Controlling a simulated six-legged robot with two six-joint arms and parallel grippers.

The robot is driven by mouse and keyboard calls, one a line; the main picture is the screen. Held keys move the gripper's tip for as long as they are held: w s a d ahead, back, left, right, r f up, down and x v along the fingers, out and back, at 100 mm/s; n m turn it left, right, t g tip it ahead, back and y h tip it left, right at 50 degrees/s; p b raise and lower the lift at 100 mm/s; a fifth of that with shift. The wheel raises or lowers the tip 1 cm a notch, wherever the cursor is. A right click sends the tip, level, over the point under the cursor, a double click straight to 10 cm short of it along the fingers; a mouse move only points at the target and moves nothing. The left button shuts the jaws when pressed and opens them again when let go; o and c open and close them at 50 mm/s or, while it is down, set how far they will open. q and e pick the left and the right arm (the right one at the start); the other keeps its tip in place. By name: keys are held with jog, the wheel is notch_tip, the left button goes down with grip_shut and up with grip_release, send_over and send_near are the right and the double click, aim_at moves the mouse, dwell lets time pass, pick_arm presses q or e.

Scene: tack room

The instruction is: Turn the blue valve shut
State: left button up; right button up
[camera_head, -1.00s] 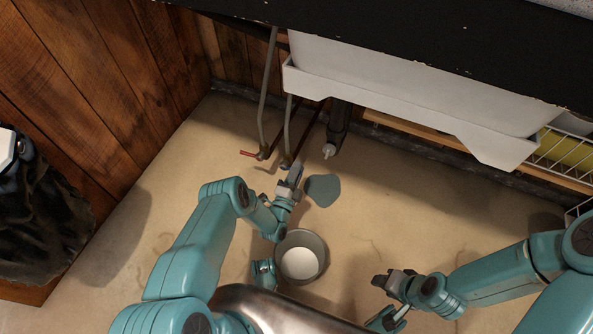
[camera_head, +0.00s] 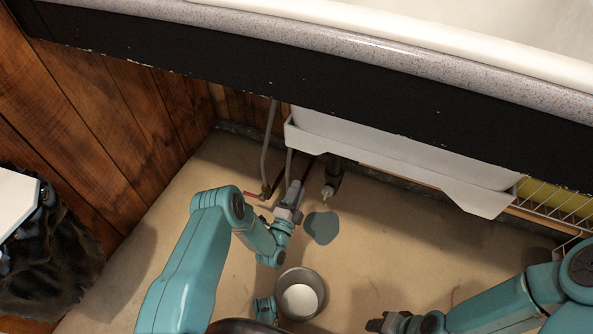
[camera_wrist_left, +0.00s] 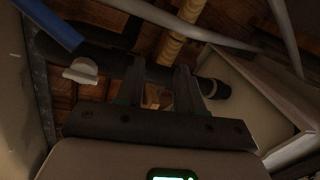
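My left gripper (camera_head: 295,190) is close to the lower ends of the two thin pipes under the white basin in the head view. The left wrist view shows its two dark fingers (camera_wrist_left: 164,88) apart, with nothing clearly held between them. A blue bar (camera_wrist_left: 50,24), which looks like the blue valve's lever, is at the upper left of that view, outside the fingers. In the head view I cannot make out the blue valve; my left gripper covers that spot. My right gripper (camera_head: 382,324) is low in the head view, away from the pipes; its opening is unclear.
A red lever (camera_head: 253,195) is left of my left gripper. A dark pipe with a white nozzle (camera_head: 328,191) is to its right. A grey bucket (camera_head: 318,282) stands on the floor near a grey-blue patch (camera_head: 321,228).

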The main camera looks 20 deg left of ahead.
pick_arm(q)
notch_tip(320, 180, up, 8)
jog(key=p, duration=0.2)
jog(key=shift+f, duration=0.2)
